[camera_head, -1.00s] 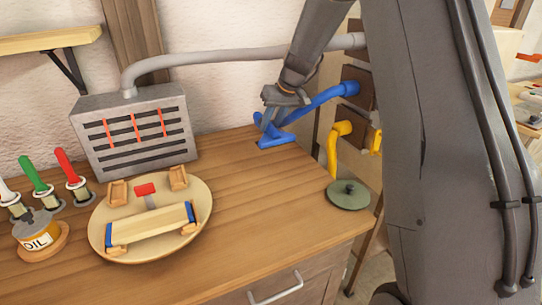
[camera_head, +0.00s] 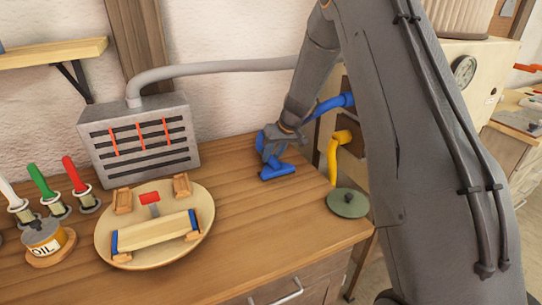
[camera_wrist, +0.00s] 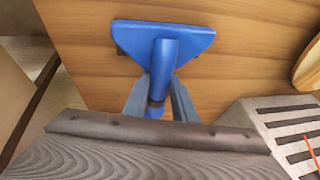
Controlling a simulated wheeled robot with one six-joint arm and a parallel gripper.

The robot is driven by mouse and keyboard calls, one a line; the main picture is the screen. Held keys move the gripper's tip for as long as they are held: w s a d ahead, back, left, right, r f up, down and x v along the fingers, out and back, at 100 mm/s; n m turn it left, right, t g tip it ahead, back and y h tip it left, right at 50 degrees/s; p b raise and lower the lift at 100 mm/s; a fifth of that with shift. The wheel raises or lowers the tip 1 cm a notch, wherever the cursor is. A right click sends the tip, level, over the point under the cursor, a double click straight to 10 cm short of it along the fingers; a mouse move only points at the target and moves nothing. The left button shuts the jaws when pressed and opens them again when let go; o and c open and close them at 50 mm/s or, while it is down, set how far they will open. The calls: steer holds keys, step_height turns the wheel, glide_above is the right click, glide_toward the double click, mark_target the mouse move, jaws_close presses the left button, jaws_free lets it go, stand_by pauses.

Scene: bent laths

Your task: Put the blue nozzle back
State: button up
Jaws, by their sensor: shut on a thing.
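The blue nozzle (camera_head: 277,171) has a wide, flat foot and a short neck. It is over the back right part of the workbench top; I cannot tell whether its foot touches the wood. My gripper (camera_head: 271,150) is shut on its neck. The wrist view shows the nozzle (camera_wrist: 165,40) foot ahead of the fingers, with the neck between my gripper's (camera_wrist: 158,92) two fingertips.
A yellow curved piece (camera_head: 334,152) hangs on a panel at the bench's right end. A green round lid (camera_head: 348,202) sits near the right edge. A grey slotted box (camera_head: 140,140) and a round wooden board (camera_head: 110,240) stand left. Bare bench top lies between.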

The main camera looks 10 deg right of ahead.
steer(key=shift+f, duration=0.15)
steer(key=o, duration=0.9)
steer(key=shift+r, duration=0.25)
steer(key=b+v, duration=0.3)
steer(key=v, duration=0.7)
steer(key=s+a+f+g+h, duration=0.1)
steer(key=s, duration=1)
steer(key=s+a+f+m+g+h, duration=0.1)
steer(key=s+f, duration=0.1)
steer(key=s, duration=0.9)
steer(key=s+a+f+g+h, duration=0.1)
steer(key=s+f, duration=0.1)
steer(key=s, duration=0.9)
steer(key=shift+s+f+m, duration=0.1)
steer(key=shift+s+m, duration=0.15)
steer(key=shift+m, duration=0.15)
